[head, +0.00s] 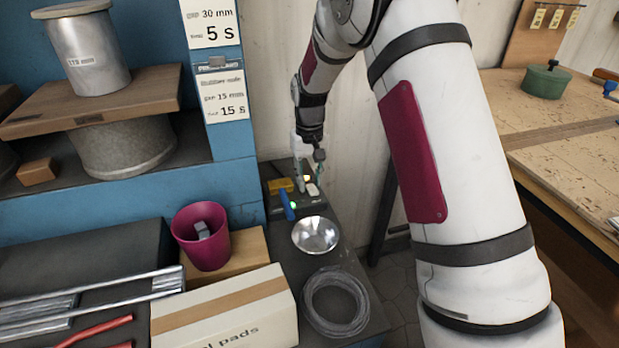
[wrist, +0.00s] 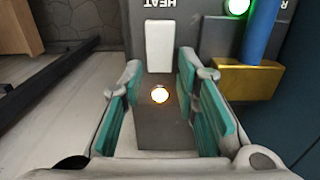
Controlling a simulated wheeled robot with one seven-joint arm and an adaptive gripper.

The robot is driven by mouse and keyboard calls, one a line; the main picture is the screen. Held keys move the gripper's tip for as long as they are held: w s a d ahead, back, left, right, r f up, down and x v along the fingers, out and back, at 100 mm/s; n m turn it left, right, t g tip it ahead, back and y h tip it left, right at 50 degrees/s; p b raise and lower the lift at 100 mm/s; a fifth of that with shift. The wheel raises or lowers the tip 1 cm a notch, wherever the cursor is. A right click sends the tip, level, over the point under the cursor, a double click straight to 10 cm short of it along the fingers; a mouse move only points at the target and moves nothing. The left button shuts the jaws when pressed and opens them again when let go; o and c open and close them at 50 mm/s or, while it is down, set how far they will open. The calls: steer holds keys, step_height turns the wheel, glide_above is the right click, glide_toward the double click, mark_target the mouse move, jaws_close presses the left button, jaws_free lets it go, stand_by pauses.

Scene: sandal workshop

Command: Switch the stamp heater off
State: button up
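The stamp heater (head: 310,208) is a dark box on the low bench in the head view. In the wrist view its dark top (wrist: 205,38) carries an upside-down HEAT label and a white switch (wrist: 160,46). A lit amber lamp (wrist: 160,95) glows nearer the camera, between the fingers. A green lamp (wrist: 238,7) is also lit. My gripper (wrist: 162,80) is open and empty, its teal-padded fingers apart, with the switch just beyond the fingertips. I cannot tell whether anything touches. In the head view my gripper (head: 310,172) is over the heater and partly hides it.
A brass-coloured block (wrist: 245,80) with a blue handle (wrist: 262,30) sits close right of the fingers. In the head view, a metal bowl (head: 316,235), wire coil (head: 336,302), magenta cup (head: 200,245) and carton (head: 225,318) crowd the bench. A wall stands behind.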

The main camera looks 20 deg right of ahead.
jaws_close()
steer(key=shift+s+r+t+b, duration=0.15)
steer(key=shift+s+t+b, duration=0.15)
steer(key=shift+t, duration=0.55)
steer(key=shift+s+r+t+b, duration=0.15)
steer(key=shift+t+b, duration=0.1)
steer(key=shift+t, duration=0.6)
jaws_free()
steer(key=shift+r, duration=0.1)
